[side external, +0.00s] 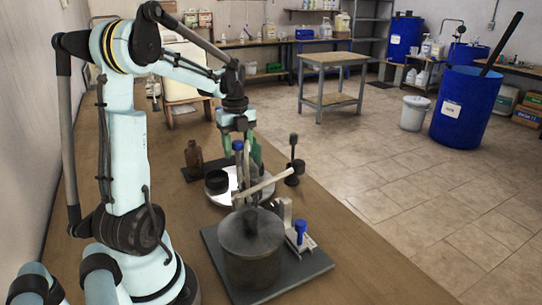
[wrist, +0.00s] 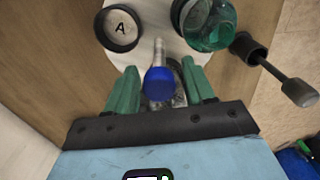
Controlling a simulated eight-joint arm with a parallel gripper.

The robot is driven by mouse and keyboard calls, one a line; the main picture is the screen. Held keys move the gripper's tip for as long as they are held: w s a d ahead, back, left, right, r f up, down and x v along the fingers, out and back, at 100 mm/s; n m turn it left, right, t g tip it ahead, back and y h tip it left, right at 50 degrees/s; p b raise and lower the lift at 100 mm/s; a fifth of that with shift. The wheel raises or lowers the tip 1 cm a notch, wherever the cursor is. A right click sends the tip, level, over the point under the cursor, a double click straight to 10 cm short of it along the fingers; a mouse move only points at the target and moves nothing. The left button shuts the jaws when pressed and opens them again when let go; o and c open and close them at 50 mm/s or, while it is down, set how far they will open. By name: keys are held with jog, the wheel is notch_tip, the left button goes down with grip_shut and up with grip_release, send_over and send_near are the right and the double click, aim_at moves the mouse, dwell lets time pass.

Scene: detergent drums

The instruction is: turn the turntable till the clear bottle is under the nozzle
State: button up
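The white turntable (wrist: 140,62) carries a black round jar with a pale top marked A (wrist: 120,28) and a clear bottle with green contents (wrist: 212,28). The turntable's pale disk also shows in the side view (side external: 222,199), with the black jar (side external: 217,182) on it. A pale post with a blue knob (wrist: 159,82) stands between the green fingers of my gripper (wrist: 162,88). Gaps show on both sides of the knob, so the gripper is open around it. In the side view my gripper (side external: 238,143) points down over the turntable. I cannot clearly identify the nozzle.
A brown bottle (side external: 194,158) stands behind. A dark upright fitting (side external: 293,165) is at the right.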

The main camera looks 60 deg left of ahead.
jog(key=shift+r, duration=3.5)
jog(key=w+d+n+t, duration=0.35)
jog(key=w+d, duration=0.45)
jog(key=d, duration=0.3)
jog(key=s+d+f+n+t, duration=0.2)
jog(key=s+d+n, duration=0.2)
jog(key=d+n, duration=0.3)
jog(key=s+d+f+n+t, duration=0.1)
jog(key=s+d+f+n, duration=0.1)
jog(key=d+n, duration=0.5)
jog(key=shift+s+d+f+t, duration=0.35)
jog(key=shift+s+d, duration=0.5)
jog(key=shift+d, duration=0.4)
